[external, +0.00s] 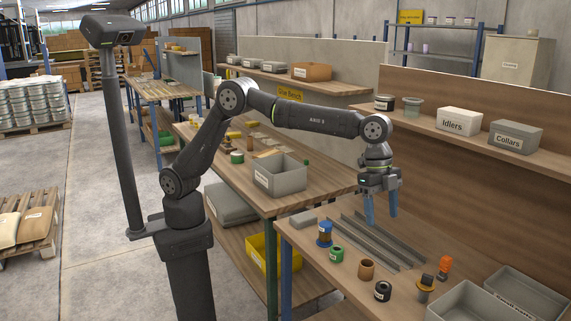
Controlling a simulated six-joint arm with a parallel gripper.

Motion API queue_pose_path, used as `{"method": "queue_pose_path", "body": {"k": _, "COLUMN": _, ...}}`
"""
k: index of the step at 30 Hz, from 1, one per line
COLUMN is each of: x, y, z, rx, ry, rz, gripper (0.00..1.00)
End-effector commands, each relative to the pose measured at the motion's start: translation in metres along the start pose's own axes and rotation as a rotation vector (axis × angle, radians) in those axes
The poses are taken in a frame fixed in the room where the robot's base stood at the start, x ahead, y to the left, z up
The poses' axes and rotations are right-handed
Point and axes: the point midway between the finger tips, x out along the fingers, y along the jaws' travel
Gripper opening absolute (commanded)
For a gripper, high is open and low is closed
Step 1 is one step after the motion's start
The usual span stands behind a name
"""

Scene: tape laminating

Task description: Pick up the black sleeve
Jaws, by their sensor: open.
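A brown sleeve (366,270) and a green spool (336,254) stand left of the black sleeve. Grey trays (470,303) sit at right.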

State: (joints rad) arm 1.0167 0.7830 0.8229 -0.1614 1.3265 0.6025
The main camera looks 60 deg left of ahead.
Motion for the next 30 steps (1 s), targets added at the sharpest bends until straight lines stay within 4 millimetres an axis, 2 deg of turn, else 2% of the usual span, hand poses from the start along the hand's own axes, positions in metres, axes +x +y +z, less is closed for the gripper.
{"method": "queue_pose_path", "body": {"k": 1, "x": 0.011, "y": -0.001, "z": -0.011, "rx": 0.004, "ry": -0.034, "rz": 0.003, "gripper": 0.65}}
{"method": "queue_pose_path", "body": {"k": 6, "x": 0.034, "y": 0.002, "z": -0.034, "rx": -0.002, "ry": -0.151, "rz": -0.001, "gripper": 0.65}}
{"method": "queue_pose_path", "body": {"k": 13, "x": 0.052, "y": 0.007, "z": -0.046, "rx": -0.02, "ry": -0.246, "rz": -0.017, "gripper": 0.65}}
{"method": "queue_pose_path", "body": {"k": 17, "x": 0.057, "y": 0.008, "z": -0.046, "rx": -0.026, "ry": -0.263, "rz": -0.019, "gripper": 0.65}}
{"method": "queue_pose_path", "body": {"k": 20, "x": 0.069, "y": 0.008, "z": -0.042, "rx": -0.027, "ry": -0.267, "rz": -0.019, "gripper": 0.65}}
{"method": "queue_pose_path", "body": {"k": 30, "x": 0.139, "y": 0.007, "z": -0.022, "rx": -0.027, "ry": -0.267, "rz": -0.018, "gripper": 0.65}}
